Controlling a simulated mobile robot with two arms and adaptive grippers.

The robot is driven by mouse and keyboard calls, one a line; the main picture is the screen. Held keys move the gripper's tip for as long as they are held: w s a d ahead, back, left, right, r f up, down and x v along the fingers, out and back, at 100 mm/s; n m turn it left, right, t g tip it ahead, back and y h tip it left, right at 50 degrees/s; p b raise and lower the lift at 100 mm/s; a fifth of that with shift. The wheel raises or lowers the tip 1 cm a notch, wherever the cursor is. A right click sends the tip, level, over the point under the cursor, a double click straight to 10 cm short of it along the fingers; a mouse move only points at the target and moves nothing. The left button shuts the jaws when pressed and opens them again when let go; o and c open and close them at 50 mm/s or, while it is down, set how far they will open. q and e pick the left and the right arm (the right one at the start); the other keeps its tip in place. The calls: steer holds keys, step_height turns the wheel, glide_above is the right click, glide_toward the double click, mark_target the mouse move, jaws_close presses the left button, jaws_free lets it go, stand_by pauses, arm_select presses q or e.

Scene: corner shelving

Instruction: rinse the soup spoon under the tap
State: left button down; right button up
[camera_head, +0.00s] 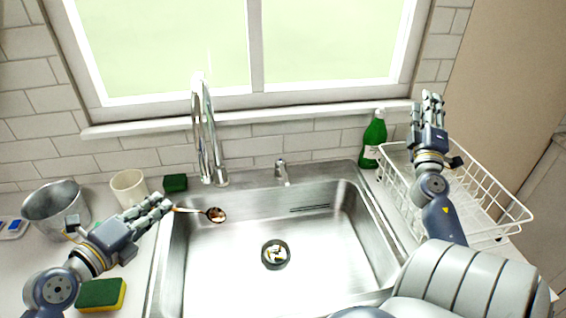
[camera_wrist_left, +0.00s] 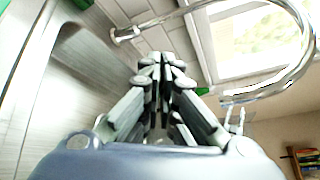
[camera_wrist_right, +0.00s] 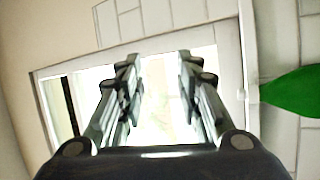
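The soup spoon (camera_head: 215,214) has a dark, dirty-looking bowl and points right over the left part of the sink. My left gripper (camera_head: 160,206) is shut on its handle, left of the tap; the spoon is not clear in the left wrist view, where the fingers (camera_wrist_left: 163,75) are close together. The tap (camera_head: 205,135) is a tall chrome arch behind the sink, also visible in the left wrist view (camera_wrist_left: 300,60). No water stream is visible. The steel sink (camera_head: 330,245) has a drain in its floor. My right gripper (camera_head: 430,108) is open and empty, raised above the dish rack; its fingers (camera_wrist_right: 158,80) are apart.
A white wire dish rack (camera_head: 500,205) and a green bottle (camera_head: 374,140) stand right of the sink. On the left are a metal pot (camera_head: 55,205), a cream cup (camera_head: 129,187), a dark green block (camera_head: 175,183) and a green-yellow sponge (camera_head: 101,294). The basin's middle is free.

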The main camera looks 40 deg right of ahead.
steer(key=w+a+f+n+t+y, duration=0.1)
steer(key=w+a+f+n+y, duration=0.2)
steer(key=w+a+f+n, duration=0.4)
steer(key=n+t+y, duration=0.2)
steer(key=n+y, duration=0.4)
steer(key=n, duration=1)
glide_toward(282, 164)
steer(key=x, duration=0.6)
steer(key=shift+w+d+f, duration=0.1)
steer(key=shift+w+d, duration=0.05)
steer(key=shift+w, duration=0.1)
jaws_close()
